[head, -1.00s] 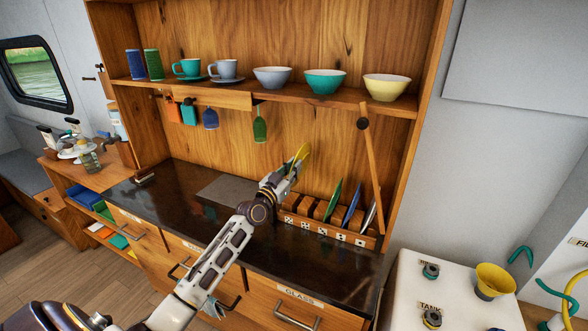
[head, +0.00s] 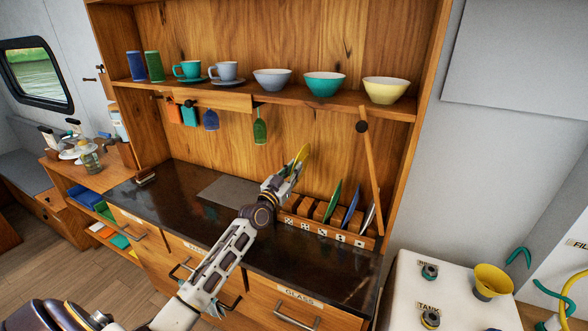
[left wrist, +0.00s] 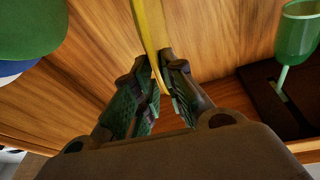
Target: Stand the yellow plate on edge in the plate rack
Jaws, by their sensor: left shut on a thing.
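The yellow plate (head: 302,154) is held up on edge above the left end of the plate rack (head: 322,231). In the left wrist view the plate (left wrist: 150,28) shows as a thin yellow edge between the fingers. My left gripper (head: 292,168) is shut on it; the gripper also shows in the left wrist view (left wrist: 159,85). The wooden rack stands on the dark counter and holds a green plate (head: 334,201), a blue plate (head: 351,207) and a pale plate (head: 369,216) on edge at its right. The gripper hides part of the rack's left end. My right gripper is not in view.
A shelf above holds bowls (head: 325,84), cups and tumblers. A green glass (head: 260,131) hangs below it.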

